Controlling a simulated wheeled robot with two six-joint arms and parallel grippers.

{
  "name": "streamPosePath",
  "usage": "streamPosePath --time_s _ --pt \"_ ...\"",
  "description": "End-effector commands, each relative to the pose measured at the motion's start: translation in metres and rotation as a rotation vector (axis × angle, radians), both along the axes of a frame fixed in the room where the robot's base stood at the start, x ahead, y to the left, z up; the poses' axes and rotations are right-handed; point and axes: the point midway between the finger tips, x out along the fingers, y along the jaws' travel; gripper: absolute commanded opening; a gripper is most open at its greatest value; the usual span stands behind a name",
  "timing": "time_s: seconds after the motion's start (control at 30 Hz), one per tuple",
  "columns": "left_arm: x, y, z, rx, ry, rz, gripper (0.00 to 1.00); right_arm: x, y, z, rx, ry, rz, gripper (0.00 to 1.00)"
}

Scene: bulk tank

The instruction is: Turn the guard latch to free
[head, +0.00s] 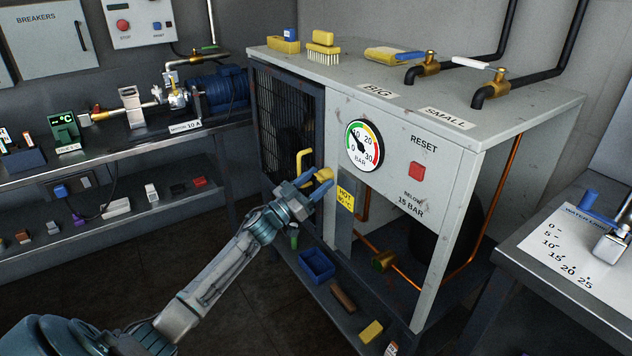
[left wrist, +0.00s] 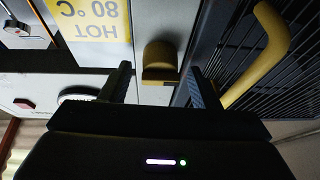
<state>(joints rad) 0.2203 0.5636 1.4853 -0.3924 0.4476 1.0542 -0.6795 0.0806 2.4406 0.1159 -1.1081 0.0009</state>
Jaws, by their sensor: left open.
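The guard latch is a yellow knob (head: 324,174) on the front of the grey cabinet, at the right edge of the dark mesh guard (head: 285,125). My left gripper (head: 307,183) is open, with its blue-grey fingers at the latch. In the left wrist view the latch (left wrist: 160,62) shows between the two spread fingers (left wrist: 160,85), with a gap on each side. A yellow guard handle (left wrist: 262,52) stands to the right there; in the head view the handle (head: 304,163) is just above my gripper. My right gripper is not in view.
A yellow HOT 80 °C label (head: 345,197) is right of the latch. A pressure gauge (head: 363,145) and red RESET button (head: 417,171) sit on the cabinet front. A blue bin (head: 317,265) stands on the low shelf. A bench with a blue motor (head: 222,90) is at left.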

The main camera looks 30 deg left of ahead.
Motion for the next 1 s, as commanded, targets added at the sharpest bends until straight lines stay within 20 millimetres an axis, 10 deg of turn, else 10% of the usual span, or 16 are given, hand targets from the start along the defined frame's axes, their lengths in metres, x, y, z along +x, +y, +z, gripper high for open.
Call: streamPosePath --time_s 0.3,1.0 --pt "-0.0004 -0.0001 -0.0002 0.0 0.0 0.0 0.13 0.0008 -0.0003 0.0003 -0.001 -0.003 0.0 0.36" --pt "0.0003 0.0018 -0.0014 0.277 -0.114 -0.002 0.13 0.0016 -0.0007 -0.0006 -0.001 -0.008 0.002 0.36"
